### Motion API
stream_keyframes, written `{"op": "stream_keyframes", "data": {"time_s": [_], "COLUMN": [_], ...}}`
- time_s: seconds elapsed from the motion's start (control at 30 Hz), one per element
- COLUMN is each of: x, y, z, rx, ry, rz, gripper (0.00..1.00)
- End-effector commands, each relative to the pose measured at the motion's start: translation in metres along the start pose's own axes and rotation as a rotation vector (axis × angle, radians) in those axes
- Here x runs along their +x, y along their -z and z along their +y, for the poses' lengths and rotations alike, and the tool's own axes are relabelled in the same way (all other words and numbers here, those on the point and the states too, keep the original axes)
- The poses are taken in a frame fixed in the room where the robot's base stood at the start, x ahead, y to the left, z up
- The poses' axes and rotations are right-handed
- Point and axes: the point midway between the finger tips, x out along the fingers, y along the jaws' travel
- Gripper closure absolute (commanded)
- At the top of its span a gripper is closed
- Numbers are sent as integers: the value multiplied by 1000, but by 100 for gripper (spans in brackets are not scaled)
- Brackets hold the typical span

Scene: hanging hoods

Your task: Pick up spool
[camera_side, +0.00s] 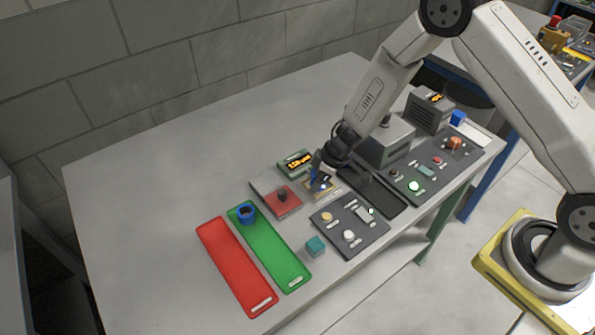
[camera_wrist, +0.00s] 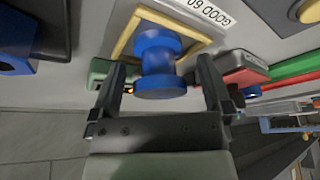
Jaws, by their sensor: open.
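A blue spool (camera_wrist: 160,62) with wide flanges stands on a plate with a yellow frame (camera_wrist: 122,44) in the wrist view. My gripper (camera_wrist: 162,75) is open, with one finger to the left and one to the right of the spool. Gaps show between the fingers and the spool. In the side view, my gripper (camera_side: 322,179) is low over the plate among the panels, and only a bit of blue from the spool (camera_side: 314,174) shows beside it.
A red box with a dark knob (camera_side: 283,196) and a green display box (camera_side: 296,163) stand close by. A green tray (camera_side: 275,255) holds a blue cup; a red tray (camera_side: 232,262) lies beside it. A teal cube (camera_side: 315,246) sits near the button panel (camera_side: 330,222). The table's left is clear.

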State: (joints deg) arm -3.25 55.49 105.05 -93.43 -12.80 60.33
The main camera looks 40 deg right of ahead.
Motion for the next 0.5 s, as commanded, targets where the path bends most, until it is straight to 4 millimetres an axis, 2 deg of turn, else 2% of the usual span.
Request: {"op": "stream_keyframes", "data": {"time_s": [0.47, 0.5], "x": [0, 0], "y": [0, 0], "z": [0, 0], "rx": [0, 0], "ry": [0, 0], "rz": [0, 0], "gripper": [0, 6]}}
